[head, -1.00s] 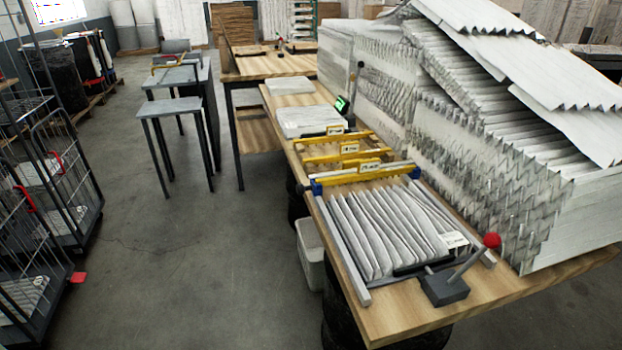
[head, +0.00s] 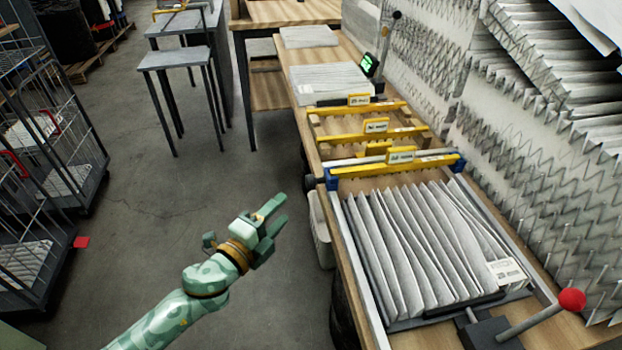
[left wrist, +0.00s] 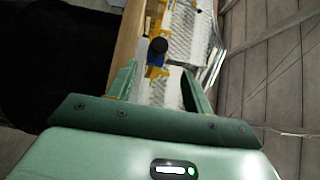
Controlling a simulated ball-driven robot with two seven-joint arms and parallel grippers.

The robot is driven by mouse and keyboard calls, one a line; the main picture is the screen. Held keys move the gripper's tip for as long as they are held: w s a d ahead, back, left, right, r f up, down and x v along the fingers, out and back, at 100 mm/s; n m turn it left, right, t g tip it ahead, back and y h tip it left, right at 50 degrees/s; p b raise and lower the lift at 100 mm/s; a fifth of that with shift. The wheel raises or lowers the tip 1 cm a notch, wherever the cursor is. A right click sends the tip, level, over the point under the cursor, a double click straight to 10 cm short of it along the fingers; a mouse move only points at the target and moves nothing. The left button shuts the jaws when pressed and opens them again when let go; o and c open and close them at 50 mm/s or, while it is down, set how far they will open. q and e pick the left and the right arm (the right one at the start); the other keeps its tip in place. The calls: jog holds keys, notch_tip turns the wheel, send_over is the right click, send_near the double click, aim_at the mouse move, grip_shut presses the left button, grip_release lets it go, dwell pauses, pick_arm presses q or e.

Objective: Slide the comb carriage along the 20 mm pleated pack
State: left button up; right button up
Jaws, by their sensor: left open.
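The pleated pack (head: 425,245), white with upright folds and a "20 mm" tag, lies between two rails on the bench. The comb carriage (head: 400,167), a yellow bar with blue end blocks, lies across the rails at the pack's far end. My left gripper (head: 282,210) is open and empty, over the floor left of the bench, apart from the carriage. In the left wrist view its fingers (left wrist: 158,72) stand apart, with a blue end block and black knob (left wrist: 157,50) beyond them. My right gripper is not in view.
A lever with a red ball (head: 571,299) stands at the pack's near right. Two more yellow combs (head: 365,135) lie behind the carriage. A tall stack of pleated sheets (head: 530,150) fills the bench's right side. A pale bin (head: 320,230) stands beside the bench.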

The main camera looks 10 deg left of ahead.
aim_at(307, 185)
pick_arm(q)
jog(key=b+x, duration=0.1)
jog(key=x, duration=1)
jog(key=shift+w+f, duration=0.1)
jog(key=shift+w+d, duration=0.2)
jog(key=shift+w, duration=0.25)
grip_shut()
jog(key=shift+s+d, duration=0.1)
